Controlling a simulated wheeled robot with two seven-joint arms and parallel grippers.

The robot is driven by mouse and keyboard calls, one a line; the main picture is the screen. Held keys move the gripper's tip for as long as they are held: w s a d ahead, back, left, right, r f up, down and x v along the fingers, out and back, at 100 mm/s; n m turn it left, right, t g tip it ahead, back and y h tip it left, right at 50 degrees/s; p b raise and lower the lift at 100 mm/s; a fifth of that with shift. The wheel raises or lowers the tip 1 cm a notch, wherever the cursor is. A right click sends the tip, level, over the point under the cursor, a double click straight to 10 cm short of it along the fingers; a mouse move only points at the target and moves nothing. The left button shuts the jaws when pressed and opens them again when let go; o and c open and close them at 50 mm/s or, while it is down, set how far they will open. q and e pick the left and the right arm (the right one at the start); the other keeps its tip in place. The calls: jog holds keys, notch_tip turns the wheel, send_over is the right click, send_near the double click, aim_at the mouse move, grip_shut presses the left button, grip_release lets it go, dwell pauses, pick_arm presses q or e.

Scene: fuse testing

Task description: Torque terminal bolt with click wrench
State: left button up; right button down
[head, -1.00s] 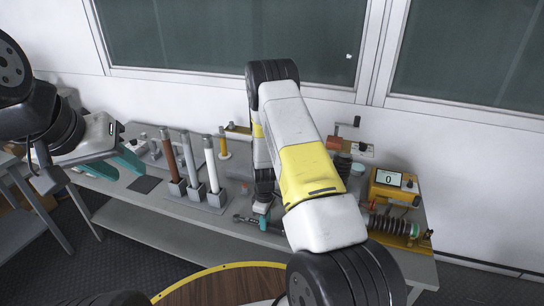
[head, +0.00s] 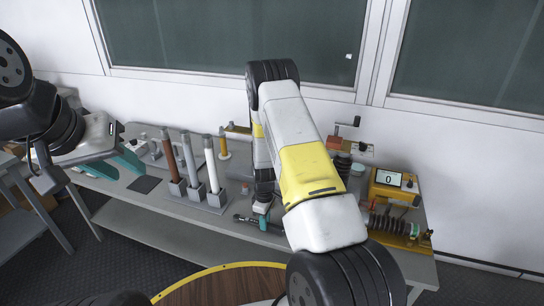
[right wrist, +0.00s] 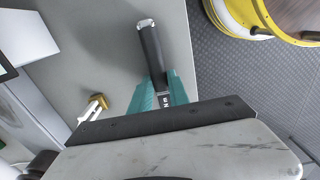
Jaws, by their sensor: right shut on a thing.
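The click wrench has a black handle with a silver end, seen in the right wrist view (right wrist: 152,52). My right gripper (right wrist: 164,92) is shut on it, with its teal fingers on either side. The wrench also shows in the head view (head: 243,219), low over or on the bench's front edge; I cannot tell which. My right gripper (head: 262,210) there is partly hidden by my own arm. My left gripper (head: 118,168) is open and empty over the bench's left end. I cannot make out the terminal bolt.
The grey bench (head: 150,205) holds several upright tubes (head: 209,165) in stands. A yellow meter (head: 392,187) reading 0 and a ribbed insulator (head: 388,222) stand at the right.

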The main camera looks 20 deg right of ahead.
jog(key=shift+r, duration=3.05)
